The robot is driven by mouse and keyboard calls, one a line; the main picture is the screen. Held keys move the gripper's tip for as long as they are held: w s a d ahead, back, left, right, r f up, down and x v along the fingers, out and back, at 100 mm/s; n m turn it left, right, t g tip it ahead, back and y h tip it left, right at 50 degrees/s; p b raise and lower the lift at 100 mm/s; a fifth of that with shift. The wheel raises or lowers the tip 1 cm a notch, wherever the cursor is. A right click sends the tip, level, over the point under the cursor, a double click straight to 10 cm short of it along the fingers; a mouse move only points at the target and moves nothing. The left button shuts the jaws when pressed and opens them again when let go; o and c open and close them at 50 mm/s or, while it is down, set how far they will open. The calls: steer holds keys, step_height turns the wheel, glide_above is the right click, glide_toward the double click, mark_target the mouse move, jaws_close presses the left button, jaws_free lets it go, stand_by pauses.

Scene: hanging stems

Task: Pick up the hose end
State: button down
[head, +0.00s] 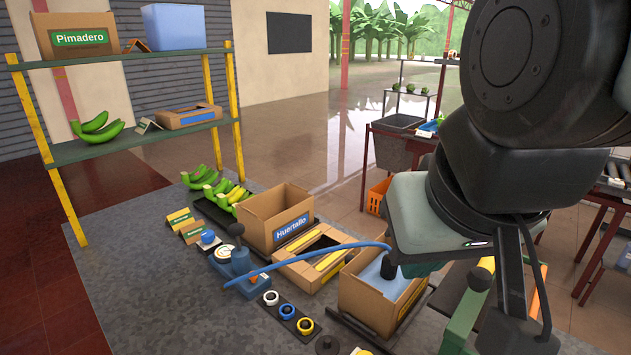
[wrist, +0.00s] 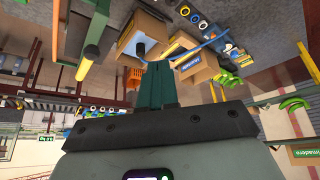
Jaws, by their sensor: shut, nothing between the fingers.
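A thin blue hose (head: 325,247) arcs from beside a blue device (head: 238,262) to the open box at the right. A dark, stubby hose end (head: 388,267) stands over that box's pale blue lining. In the wrist view the dark hose end (wrist: 140,48) shows at the box, just left of my fingertips, and the blue hose (wrist: 205,44) runs off to the right. My gripper (wrist: 158,68) is shut and empty, its dark green fingers together. In the head view my wrist covers part of the area right of the hose end, and the fingertips are mostly hidden.
The lined cardboard box (head: 365,307) lies below the hose end. A Huertallo box (head: 276,217) and a low open carton (head: 318,256) stand to its left. White, blue and yellow rings (head: 287,311) lie in front. A banana shelf (head: 140,147) stands at the left.

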steer(key=c, duration=1.8)
jaws_free()
steer(key=o, duration=1.3)
steer(key=m+g, duration=0.5)
steer(key=m, duration=1.1)
glide_above(389, 267)
step_height(389, 267, down, 16)
steer(key=f, duration=0.2)
steer(key=w+d+f+m, duration=0.1)
steer(key=f, duration=0.1)
steer(key=f+m, duration=0.1)
steer(key=f, duration=0.1)
steer(key=shift+w+d+g, duration=0.2)
steer(key=shift+w+g, duration=0.1)
steer(key=shift+w, duration=0.1)
step_height(389, 267, down, 5)
steer(key=shift+r, duration=0.1)
steer(key=shift+a+f, duration=0.1)
steer(key=shift+f, duration=3.05)
